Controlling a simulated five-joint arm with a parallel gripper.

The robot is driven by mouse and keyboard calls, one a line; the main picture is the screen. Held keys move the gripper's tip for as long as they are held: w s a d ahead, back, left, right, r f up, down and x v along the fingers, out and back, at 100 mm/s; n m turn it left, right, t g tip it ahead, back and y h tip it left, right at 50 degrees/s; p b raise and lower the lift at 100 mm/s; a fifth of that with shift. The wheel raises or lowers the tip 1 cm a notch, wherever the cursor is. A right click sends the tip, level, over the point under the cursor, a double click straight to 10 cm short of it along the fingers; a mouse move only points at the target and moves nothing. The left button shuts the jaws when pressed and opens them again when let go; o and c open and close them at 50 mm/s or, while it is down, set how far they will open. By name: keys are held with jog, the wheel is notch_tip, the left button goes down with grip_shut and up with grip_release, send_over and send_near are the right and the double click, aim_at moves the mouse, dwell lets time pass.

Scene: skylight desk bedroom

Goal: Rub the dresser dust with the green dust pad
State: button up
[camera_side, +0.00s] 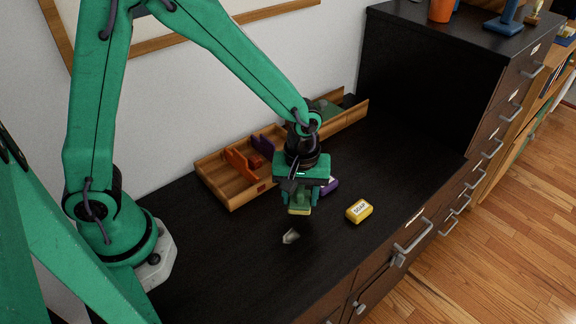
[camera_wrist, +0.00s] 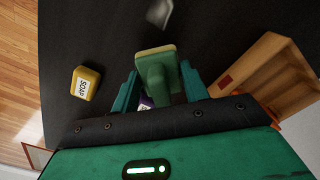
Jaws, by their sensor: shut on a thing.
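My gripper (camera_side: 300,197) is shut on the green dust pad (camera_side: 299,210) and holds it by its handle, pale yellowish underside down. The pad appears a little above the black dresser top (camera_side: 230,270); the exact gap is hard to tell. In the wrist view the pad (camera_wrist: 156,65) sits between the jaws (camera_wrist: 158,88). A small pale grey patch, which looks like the dust (camera_side: 290,236), lies on the dresser top, nearer the front edge than the pad and not under it. It also shows at the top of the wrist view (camera_wrist: 159,12).
A yellow soap bar (camera_side: 359,211) lies right of the pad. A purple thing (camera_side: 331,186) lies partly hidden behind my gripper. A wooden tray (camera_side: 232,203) with orange and purple things stands along the wall. A taller black cabinet (camera_side: 410,75) closes the far right end.

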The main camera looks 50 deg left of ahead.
aim_at(301, 188)
jog(key=shift+r, duration=2.35)
